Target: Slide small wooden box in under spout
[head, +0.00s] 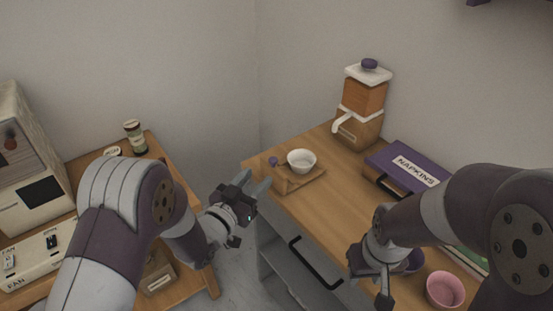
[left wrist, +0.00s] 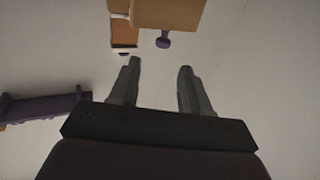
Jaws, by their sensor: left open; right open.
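A small wooden box (head: 281,184) with a purple knob (head: 273,160) sits at the left corner of the right-hand counter, at the edge of a wooden board. A white bowl (head: 302,157) stands beside it. The grinder (head: 364,98), with an orange-brown upper part, stands further back, its white spout (head: 340,124) pointing left. The box is apart from the spout. My left gripper (head: 261,188) is open and empty, just left of the box. My right gripper (head: 368,285) is open over the counter's front. The left wrist view shows the left fingers (left wrist: 157,82) apart with nothing between them.
A pink cup (head: 445,290) stands near my right arm.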

